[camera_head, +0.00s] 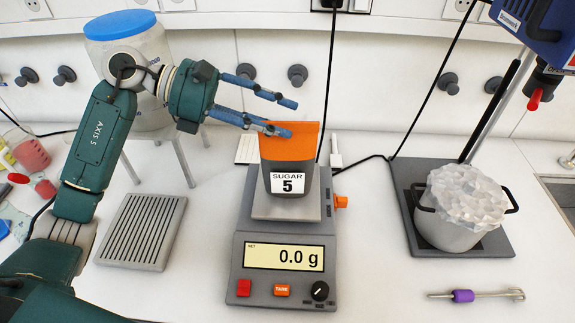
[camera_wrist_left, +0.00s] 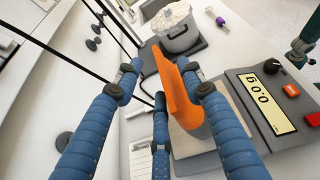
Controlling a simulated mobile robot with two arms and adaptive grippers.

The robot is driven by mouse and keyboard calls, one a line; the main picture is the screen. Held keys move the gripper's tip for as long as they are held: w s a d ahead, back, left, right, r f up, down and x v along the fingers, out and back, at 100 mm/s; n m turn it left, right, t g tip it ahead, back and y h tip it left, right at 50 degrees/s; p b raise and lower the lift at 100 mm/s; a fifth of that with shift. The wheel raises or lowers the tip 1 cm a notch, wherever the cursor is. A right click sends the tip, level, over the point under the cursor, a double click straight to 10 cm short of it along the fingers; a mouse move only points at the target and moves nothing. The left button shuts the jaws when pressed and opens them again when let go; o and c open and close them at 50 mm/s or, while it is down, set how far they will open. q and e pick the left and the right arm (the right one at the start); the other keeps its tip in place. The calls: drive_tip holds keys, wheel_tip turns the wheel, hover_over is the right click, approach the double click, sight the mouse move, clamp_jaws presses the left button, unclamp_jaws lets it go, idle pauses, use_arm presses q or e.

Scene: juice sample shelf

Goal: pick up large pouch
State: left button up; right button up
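The large pouch (camera_head: 288,150) is grey with an orange top and a "SUGAR 5" label. It stands upright on the pan of the scale (camera_head: 246,285), which reads 0.0 g. My left gripper (camera_head: 288,117) has blue fingers spread apart at the pouch's top; a lower finger crosses in front of the orange edge. In the left wrist view the orange pouch (camera_wrist_left: 181,98) shows between the open fingers (camera_wrist_left: 160,82), with no clear grip on it. My right gripper does not show clearly; only a teal piece, perhaps of my right arm, is at that view's right edge.
A pot (camera_head: 447,228) with a crumpled, pale covering stands on a stand base (camera_head: 492,240) at right. A purple-handled tool (camera_head: 463,296) lies in front. A slotted grey block (camera_head: 142,231) lies left of the scale. A blue-lidded container (camera_head: 148,105) stands behind my left arm.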

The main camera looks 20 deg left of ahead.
sight(309, 130)
use_arm(q)
drive_tip(key=shift+x, duration=0.95)
drive_tip(key=p+x, duration=0.2)
drive_tip(key=x, duration=0.3)
drive_tip(key=shift+d, duration=0.25)
drive_tip(key=shift+w+d+f, duration=0.15)
drive_tip(key=shift+d+f, duration=0.05)
drive_tip(key=shift+d, duration=0.1)
drive_tip(key=shift+a, duration=0.1)
drive_tip(key=shift+c, duration=0.3)
